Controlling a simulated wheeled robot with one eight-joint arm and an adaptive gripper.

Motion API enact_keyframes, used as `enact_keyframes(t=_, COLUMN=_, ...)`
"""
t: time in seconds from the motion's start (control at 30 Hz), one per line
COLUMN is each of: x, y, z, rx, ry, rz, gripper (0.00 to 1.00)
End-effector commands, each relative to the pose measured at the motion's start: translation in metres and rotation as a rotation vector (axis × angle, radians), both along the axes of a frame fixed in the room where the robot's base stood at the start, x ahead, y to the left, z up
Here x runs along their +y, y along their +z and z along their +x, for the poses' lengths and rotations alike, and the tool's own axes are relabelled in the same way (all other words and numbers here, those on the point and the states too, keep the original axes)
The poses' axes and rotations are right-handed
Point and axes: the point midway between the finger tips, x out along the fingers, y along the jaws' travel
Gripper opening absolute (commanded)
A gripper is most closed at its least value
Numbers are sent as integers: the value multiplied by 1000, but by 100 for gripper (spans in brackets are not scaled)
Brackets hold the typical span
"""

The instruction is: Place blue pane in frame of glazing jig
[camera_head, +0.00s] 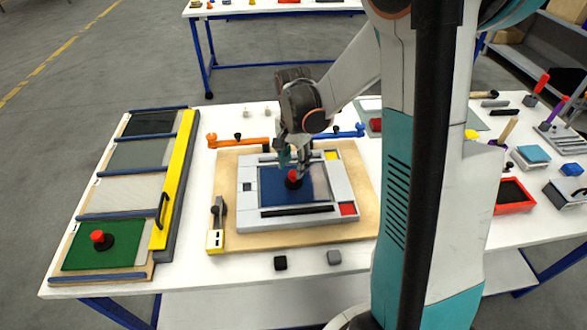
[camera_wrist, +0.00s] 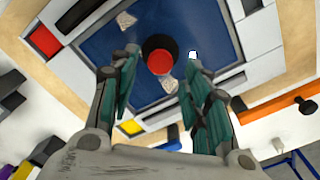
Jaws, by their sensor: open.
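The blue pane (camera_head: 268,187) lies inside the pale grey frame of the glazing jig (camera_head: 247,213), which sits on a wooden board. A black suction handle with a red knob (camera_head: 293,177) stands on the pane. In the wrist view the blue pane (camera_wrist: 105,50) fills the frame opening, and the red knob (camera_wrist: 160,62) shows between and beyond my fingers. My gripper (camera_wrist: 163,85) is open, with a finger on each side of the knob and apart from it. In the head view my gripper (camera_head: 293,165) is just above the pane; the arm partly hides the frame's far side.
A rack (camera_head: 147,272) at left holds panes, including a green one (camera_head: 80,247) with a red-knobbed handle, beside a yellow bar (camera_head: 172,190). Orange (camera_head: 238,141) and blue (camera_head: 345,132) clamps stand behind the jig. Two small dark blocks lie in front. Tools and a red tray (camera_head: 515,208) are at right.

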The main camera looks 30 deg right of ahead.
Motion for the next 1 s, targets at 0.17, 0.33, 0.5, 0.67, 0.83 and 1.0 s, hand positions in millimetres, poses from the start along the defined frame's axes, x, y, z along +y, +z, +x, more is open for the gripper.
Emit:
enact_keyframes(t=0.17, x=0, y=40, z=0, rx=0, ry=0, rz=0, gripper=44)
enact_keyframes(t=0.33, x=0, y=63, z=0, rx=0, ry=0, rz=0, gripper=44)
enact_keyframes(t=0.5, x=0, y=72, z=0, rx=0, ry=0, rz=0, gripper=44)
enact_keyframes(t=0.67, x=0, y=73, z=0, rx=0, ry=0, rz=0, gripper=44)
enact_keyframes(t=0.83, x=0, y=73, z=0, rx=0, ry=0, rz=0, gripper=44)
enact_keyframes(t=1.0, x=0, y=73, z=0, rx=0, ry=0, rz=0, gripper=44)
